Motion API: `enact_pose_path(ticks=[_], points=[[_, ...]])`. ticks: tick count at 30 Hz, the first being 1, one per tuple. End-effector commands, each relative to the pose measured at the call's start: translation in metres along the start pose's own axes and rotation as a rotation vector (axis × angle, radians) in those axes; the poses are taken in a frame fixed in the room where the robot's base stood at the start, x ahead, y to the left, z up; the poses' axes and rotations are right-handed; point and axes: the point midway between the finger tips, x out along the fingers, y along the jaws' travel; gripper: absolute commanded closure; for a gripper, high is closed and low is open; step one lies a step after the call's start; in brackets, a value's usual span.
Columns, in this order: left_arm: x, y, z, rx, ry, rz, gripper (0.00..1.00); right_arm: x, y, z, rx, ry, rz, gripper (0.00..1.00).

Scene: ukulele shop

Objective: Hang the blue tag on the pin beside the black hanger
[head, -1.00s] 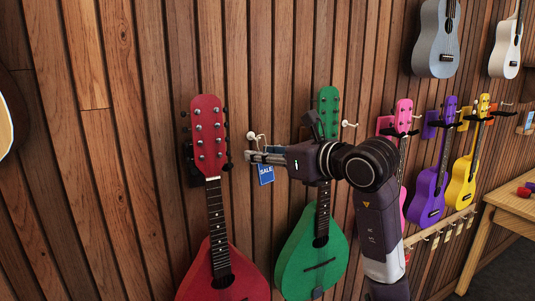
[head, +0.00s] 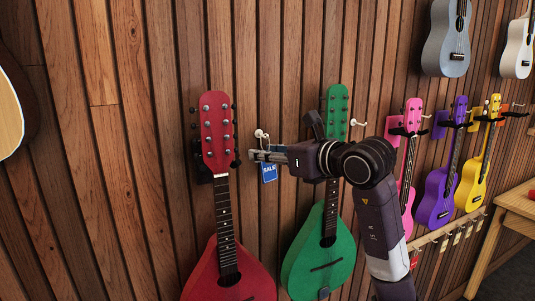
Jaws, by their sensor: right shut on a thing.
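The blue tag (head: 269,172), marked SALE, hangs below the fingers of my right gripper (head: 265,155), which is shut on its top part. A white pin (head: 262,135) sticks out of the wood wall just above the fingers. I cannot tell whether the tag's hole is around the pin or only near it. The black hanger (head: 203,166) is to the left, mostly hidden behind the head of the red mandolin (head: 214,131). My left gripper is not in view.
A green mandolin (head: 320,252) hangs just right, partly behind my right arm. Another white pin (head: 358,123) is beside its head. Pink (head: 407,190), purple (head: 437,195) and yellow (head: 472,182) ukuleles hang farther right, near a wooden table (head: 515,205). The wall at left is mostly bare.

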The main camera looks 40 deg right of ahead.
Motion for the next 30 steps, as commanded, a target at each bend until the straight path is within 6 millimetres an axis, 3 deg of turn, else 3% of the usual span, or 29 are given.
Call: enact_pose_path(ticks=[7, 8, 13, 23, 30], points=[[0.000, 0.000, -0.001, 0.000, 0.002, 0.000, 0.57, 0.000, 0.000, 0.000, 0.000, 0.000, 0.000, 0.82], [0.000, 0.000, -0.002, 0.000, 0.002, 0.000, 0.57, 0.000, 0.000, 0.000, 0.000, 0.000, 0.000, 0.67], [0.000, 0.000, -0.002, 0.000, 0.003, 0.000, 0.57, 0.000, 0.000, 0.000, 0.000, 0.000, 0.000, 0.49], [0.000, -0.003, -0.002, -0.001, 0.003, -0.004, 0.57, -0.002, 0.000, 0.000, 0.000, 0.000, 0.000, 0.48], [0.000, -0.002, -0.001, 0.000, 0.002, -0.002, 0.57, -0.038, 0.000, 0.001, -0.003, -0.002, -0.002, 0.48]])
